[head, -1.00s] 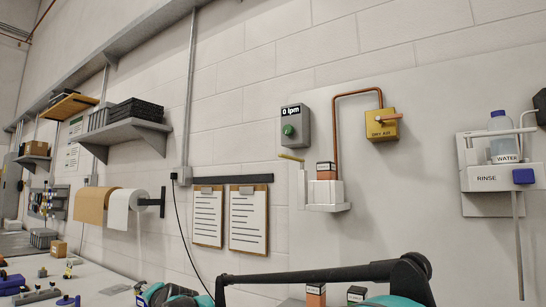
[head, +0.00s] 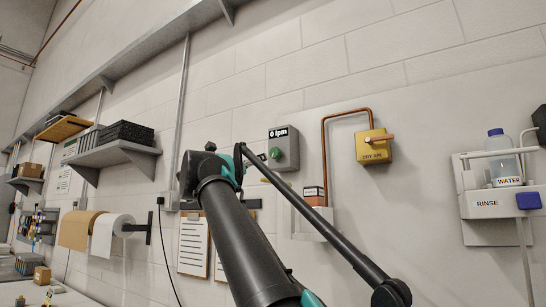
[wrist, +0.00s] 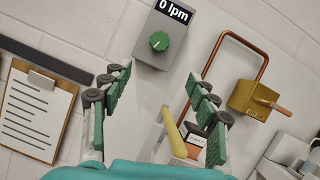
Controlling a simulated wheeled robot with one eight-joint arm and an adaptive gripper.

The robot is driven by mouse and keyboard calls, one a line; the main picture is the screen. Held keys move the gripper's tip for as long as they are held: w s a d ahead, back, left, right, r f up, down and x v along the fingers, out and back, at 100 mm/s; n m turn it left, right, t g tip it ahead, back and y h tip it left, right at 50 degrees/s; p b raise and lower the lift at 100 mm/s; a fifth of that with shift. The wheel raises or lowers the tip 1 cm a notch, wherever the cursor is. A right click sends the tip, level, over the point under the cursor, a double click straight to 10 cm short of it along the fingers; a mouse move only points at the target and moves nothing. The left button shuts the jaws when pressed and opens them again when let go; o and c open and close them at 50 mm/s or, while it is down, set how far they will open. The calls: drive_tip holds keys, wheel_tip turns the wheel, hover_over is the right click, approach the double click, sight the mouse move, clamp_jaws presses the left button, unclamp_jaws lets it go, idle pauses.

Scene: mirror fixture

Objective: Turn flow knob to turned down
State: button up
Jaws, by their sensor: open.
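The flow knob (head: 276,153) is a round green knob on a grey box (head: 287,137) on the wall, whose display reads "0 lpm". The fingers are apart from the knob. In the head view my arm reaches up to the left of the box, and the fingers are mostly hidden.
A copper pipe (head: 324,150) runs to a yellow "DRY AIR" valve (head: 373,146) right of the box. Below are a white holder (head: 309,221) and a yellow stick (wrist: 172,133) between my fingers' bases. A clipboard (wrist: 34,113) hangs left. A rinse station (head: 492,205) is far right.

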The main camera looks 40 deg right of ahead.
sight(274, 155)
drive_tip(key=x, duration=1.6)
drive_tip(key=shift+w+f, duration=0.1)
drive_tip(key=c, duration=1.2)
